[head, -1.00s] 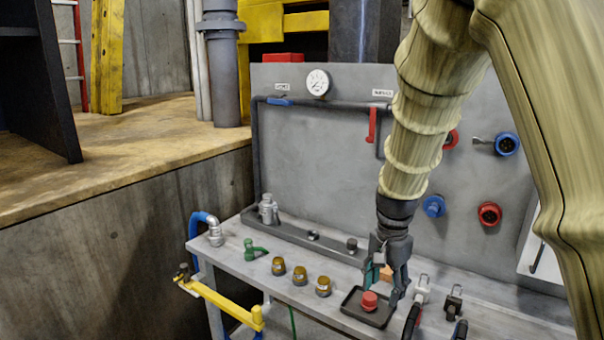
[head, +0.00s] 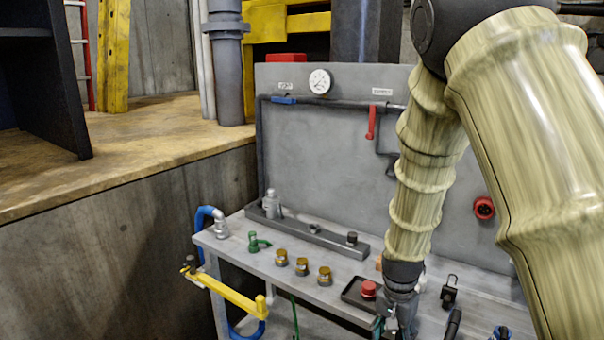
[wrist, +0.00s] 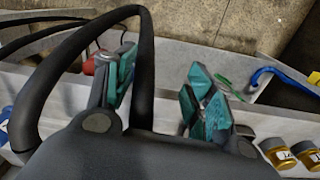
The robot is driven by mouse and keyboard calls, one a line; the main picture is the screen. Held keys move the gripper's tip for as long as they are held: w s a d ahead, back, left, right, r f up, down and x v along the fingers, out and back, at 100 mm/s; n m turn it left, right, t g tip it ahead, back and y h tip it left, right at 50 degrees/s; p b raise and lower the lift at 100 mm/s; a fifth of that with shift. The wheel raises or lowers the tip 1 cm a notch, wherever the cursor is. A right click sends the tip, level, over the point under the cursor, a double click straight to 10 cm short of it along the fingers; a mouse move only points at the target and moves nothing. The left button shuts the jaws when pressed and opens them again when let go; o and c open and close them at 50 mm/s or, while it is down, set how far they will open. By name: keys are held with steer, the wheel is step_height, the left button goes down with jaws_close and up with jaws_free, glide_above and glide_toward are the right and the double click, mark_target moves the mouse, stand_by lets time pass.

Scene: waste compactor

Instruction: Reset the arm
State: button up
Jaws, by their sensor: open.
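My gripper (head: 396,318) hangs low at the front edge of the grey workbench (head: 330,255), just right of a black tray. In the wrist view its teal-padded fingers (wrist: 163,88) stand apart with nothing seen between them. The black tray (head: 349,293) holds a red button-like piece (head: 368,289), close to the gripper but seemingly apart from it. My arm comes down from the upper right and hides part of the bench and back panel. The fingertips are partly cut off at the bottom of the head view.
A yellow bar (head: 235,298) and blue hose (head: 205,215) stick out at the bench's left end. Behind rises a grey panel (head: 300,150) with a gauge (head: 320,81) and red lever (head: 371,122).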

steer(key=s+d+f+n, duration=0.1)
steer(key=s+f+n, duration=0.1)
steer(key=s+f, duration=0.55)
steer(key=s+d+f+n, duration=0.15)
steer(key=s+f, duration=0.35)
steer(key=f, duration=0.6)
steer(key=s+f+n, duration=0.1)
steer(key=s+f, duration=0.2)
steer(key=s, duration=0.4)
steer(key=s+a+f+n, duration=0.1)
steer(key=s+f+n, duration=0.1)
steer(key=s+f, duration=0.2)
steer(key=s+f+n, duration=0.1)
steer(key=s+f, duration=0.3)
steer(key=s, duration=0.5)
steer(key=shift+s+a, duration=0.15)
steer(key=shift+s, duration=0.15)
